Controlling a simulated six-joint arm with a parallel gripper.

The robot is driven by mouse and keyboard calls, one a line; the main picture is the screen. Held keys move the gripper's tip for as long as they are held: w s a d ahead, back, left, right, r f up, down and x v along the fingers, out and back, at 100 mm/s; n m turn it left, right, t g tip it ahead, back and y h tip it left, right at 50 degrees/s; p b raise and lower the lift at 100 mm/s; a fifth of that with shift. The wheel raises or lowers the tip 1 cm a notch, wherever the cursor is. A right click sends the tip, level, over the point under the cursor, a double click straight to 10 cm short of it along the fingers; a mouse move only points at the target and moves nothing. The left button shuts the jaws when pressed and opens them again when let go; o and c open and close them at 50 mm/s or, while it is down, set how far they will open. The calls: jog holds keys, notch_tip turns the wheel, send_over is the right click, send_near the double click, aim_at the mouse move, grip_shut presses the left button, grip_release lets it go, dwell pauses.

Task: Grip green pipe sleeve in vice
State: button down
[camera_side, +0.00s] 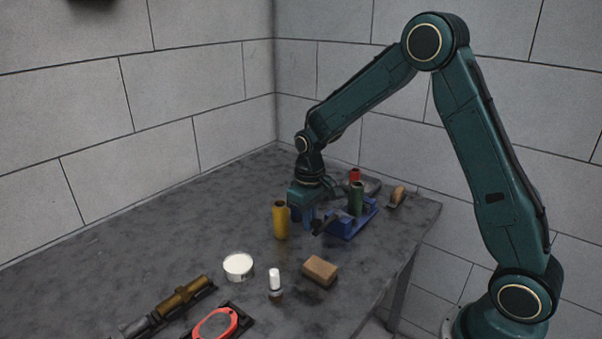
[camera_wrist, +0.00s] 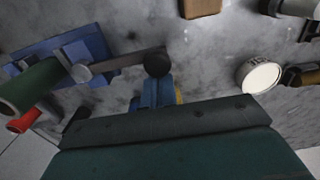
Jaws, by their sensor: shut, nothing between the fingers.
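The green pipe sleeve (camera_side: 356,198) stands upright at the blue vice (camera_side: 348,229); how tightly the jaws hold it I cannot tell. In the wrist view the sleeve (camera_wrist: 32,88) is at the left, in front of the vice (camera_wrist: 92,40). A grey bar with a dark round knob (camera_wrist: 157,62) reaches from the vice toward my gripper. My gripper (camera_side: 309,224) points down, low over the table, left of the vice. In the wrist view its blue fingers (camera_wrist: 157,92) are shut and empty, right at the knob; whether they touch it I cannot tell.
A yellow sleeve (camera_side: 280,222) stands close left of my gripper. A red sleeve (camera_side: 354,175) is behind the vice. The left table area is clear.

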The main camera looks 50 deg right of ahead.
jog(key=shift+s+a, duration=0.1)
jog(key=shift+s, duration=0.95)
jog(key=shift+w, duration=0.8)
dwell(0.6)
jog(key=shift+r, duration=0.1)
notch_tip(320, 180, up, 7)
dwell(1.2)
